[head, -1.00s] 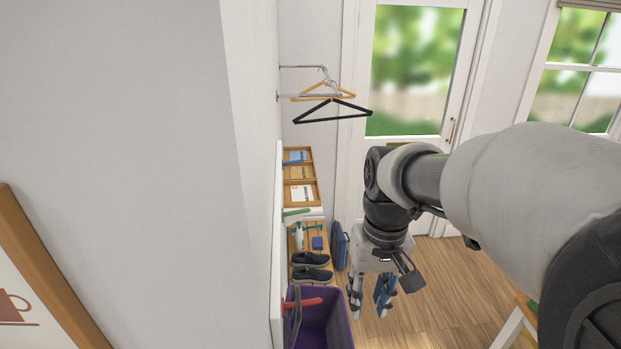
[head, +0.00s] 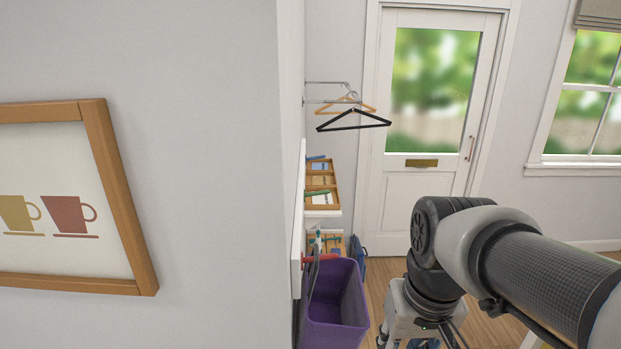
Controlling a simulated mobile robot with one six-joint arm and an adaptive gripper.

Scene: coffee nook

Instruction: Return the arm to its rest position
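My arm reaches in from the right edge of the head view, bent at the wrist so that my gripper (head: 410,343) points down. Only the upper part of my gripper shows at the bottom edge. Its fingertips are cut off by the frame, so I cannot see whether they are open or shut. A small patch of blue shows between the finger bases; I cannot tell what it is. My gripper is to the right of the purple bin (head: 337,312), apart from it in the picture.
A framed cup picture (head: 125,200) hangs on the near wall at left. Black (head: 353,122) and wooden hangers hang from a rail. A wooden tray (head: 333,190) sits on a shelf below. A white door (head: 420,190) stands behind, with wooden floor before it.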

